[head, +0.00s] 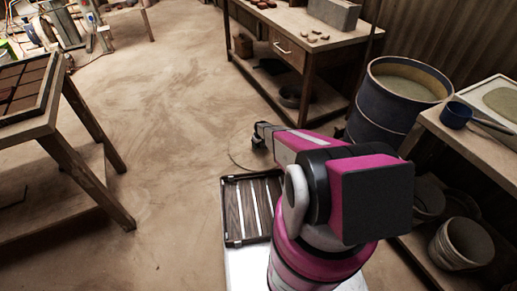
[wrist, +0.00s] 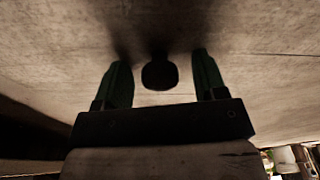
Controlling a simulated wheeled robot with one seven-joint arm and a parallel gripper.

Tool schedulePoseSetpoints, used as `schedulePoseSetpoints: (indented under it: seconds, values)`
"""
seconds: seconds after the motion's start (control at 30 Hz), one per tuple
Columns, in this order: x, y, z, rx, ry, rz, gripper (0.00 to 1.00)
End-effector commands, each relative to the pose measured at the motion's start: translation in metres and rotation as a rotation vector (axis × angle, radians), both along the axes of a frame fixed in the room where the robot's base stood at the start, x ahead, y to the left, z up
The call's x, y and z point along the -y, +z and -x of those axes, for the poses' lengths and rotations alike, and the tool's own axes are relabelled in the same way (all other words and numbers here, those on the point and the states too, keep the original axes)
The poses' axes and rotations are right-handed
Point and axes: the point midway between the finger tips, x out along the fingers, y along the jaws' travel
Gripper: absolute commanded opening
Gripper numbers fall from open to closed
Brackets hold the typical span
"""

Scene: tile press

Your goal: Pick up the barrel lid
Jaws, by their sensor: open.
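The barrel lid (head: 240,152) is a round, flat, tan disc low near the floor in the head view, partly hidden behind my arm. In the wrist view its pale wooden face (wrist: 60,45) fills most of the picture, with a dark round knob (wrist: 160,73) on it. My gripper (head: 259,137) is at the lid in the head view. In the wrist view my gripper (wrist: 160,62) is open, one green finger on each side of the knob, with gaps on both sides.
An open dark barrel (head: 385,117) with tan contents stands right of my arm. A workbench (head: 265,45) with a drawer stands behind. A bench (head: 490,140) at right holds a blue pot (head: 455,115). A tile table (head: 55,125) stands at left. The middle floor is clear.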

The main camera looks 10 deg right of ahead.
Motion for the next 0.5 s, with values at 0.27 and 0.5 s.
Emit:
schedulePoseSetpoints:
  seconds: [0.27, 0.5]
  values:
    - [-0.0003, -0.0029, 0.0000, 0.000, 0.000, 0.000, 0.55]
    - [-0.0003, -0.0020, -0.0002, 0.001, 0.000, 0.000, 0.00]
